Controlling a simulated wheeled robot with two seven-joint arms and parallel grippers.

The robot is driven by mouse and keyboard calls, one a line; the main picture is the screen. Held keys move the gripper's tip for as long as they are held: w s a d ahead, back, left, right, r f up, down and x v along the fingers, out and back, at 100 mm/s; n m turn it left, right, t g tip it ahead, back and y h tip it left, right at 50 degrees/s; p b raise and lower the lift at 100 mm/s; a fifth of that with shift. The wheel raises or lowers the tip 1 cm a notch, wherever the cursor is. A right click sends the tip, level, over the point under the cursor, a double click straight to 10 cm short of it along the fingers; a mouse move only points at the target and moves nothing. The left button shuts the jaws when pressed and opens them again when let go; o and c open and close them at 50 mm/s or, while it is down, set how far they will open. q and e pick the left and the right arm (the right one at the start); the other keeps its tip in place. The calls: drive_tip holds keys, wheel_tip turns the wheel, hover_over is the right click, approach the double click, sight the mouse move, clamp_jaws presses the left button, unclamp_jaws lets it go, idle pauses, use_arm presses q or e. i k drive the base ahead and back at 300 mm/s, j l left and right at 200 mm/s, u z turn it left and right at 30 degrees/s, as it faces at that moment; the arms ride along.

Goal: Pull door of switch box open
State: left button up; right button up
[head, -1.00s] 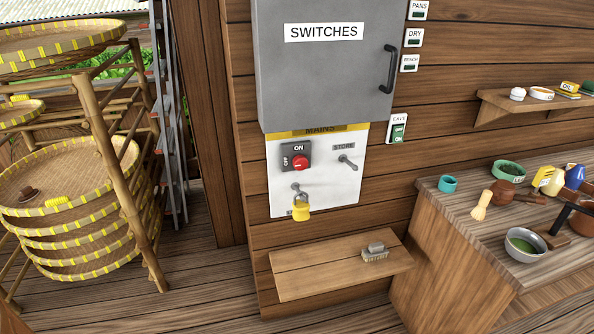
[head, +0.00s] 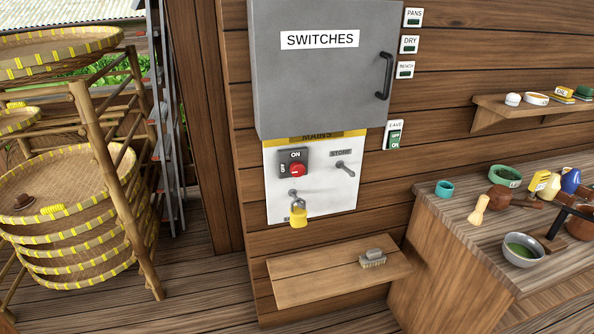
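The switch box (head: 325,85) is a grey metal box on the plank wall, at the top middle of the head view. Its door is shut and carries a white "SWITCHES" label (head: 320,39). A dark vertical handle (head: 384,76) is on the door's right side. Below it is a white mains panel (head: 325,202) with a red rotary switch (head: 297,170), a store lever (head: 346,169) and a yellow padlock (head: 298,216). The top of the box is cut off by the picture edge. Neither of my grippers is in view.
A small wooden shelf (head: 310,279) with a brush (head: 372,258) juts out below the panel. A wooden counter (head: 450,235) with bowls and bottles stands at the right. A bamboo rack (head: 97,150) of woven trays stands at the left. The space before the door looks clear.

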sight(321, 66)
drive_tip(key=i, duration=0.45)
drive_tip(key=z, duration=0.4)
drive_tip(key=i+j+z, duration=0.1)
drive_tip(key=z, duration=0.75)
drive_tip(key=j+z, duration=0.1)
drive_tip(key=z, duration=0.3)
drive_tip(key=i+j, duration=0.05)
